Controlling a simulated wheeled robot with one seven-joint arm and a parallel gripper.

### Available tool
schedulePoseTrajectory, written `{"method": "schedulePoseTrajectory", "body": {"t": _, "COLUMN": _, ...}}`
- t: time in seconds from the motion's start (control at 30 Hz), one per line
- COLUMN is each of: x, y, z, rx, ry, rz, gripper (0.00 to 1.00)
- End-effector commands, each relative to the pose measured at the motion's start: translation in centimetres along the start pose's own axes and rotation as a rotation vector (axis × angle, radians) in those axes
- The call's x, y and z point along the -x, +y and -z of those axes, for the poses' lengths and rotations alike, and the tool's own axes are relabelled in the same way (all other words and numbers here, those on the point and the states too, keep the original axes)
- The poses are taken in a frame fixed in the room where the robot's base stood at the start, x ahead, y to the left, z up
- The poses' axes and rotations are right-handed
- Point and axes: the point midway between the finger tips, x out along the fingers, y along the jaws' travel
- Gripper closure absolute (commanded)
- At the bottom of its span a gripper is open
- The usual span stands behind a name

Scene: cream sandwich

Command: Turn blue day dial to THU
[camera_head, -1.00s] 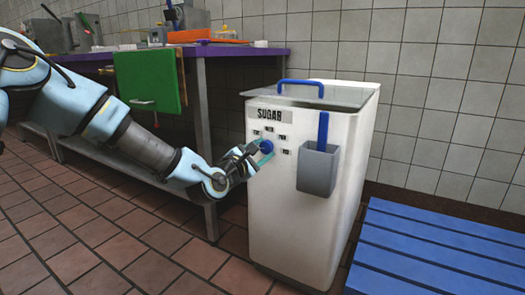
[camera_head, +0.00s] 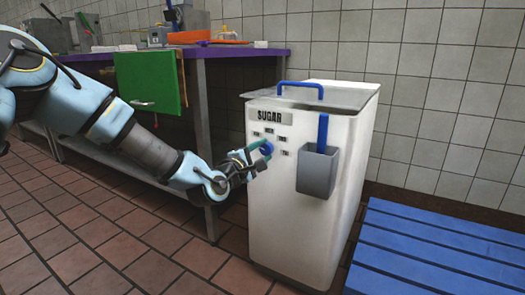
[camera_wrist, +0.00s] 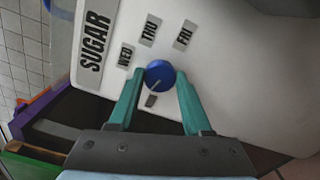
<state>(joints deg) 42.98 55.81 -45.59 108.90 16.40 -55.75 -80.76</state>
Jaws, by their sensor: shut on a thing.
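The blue day dial (camera_head: 267,148) is on the front of the white sugar bin (camera_head: 290,215); it also shows in the wrist view (camera_wrist: 160,73). My gripper (camera_head: 263,156) is shut on the dial, with one teal finger on each side of it in the wrist view (camera_wrist: 160,80). A pale line on the dial face points down and slightly left in the wrist view. Around the dial there I read the WED label (camera_wrist: 125,55), the THU label (camera_wrist: 149,30) and the FRI label (camera_wrist: 184,35). A small dark grey piece (camera_wrist: 152,99) shows between the fingers.
A grey holder (camera_head: 318,172) with a blue handle hangs on the bin, right of the dial. A blue slatted pallet (camera_head: 430,255) lies right of the bin. A purple-edged table (camera_head: 225,52) with a green door (camera_head: 150,82) stands left, behind my arm.

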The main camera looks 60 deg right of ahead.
Motion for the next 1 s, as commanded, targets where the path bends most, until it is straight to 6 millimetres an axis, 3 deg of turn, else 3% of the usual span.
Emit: {"method": "schedulePoseTrajectory", "body": {"t": 1.0, "x": 0.0, "y": -0.17, "z": 0.1, "rx": -0.968, "ry": 0.001, "rz": 0.0, "gripper": 1.0}}
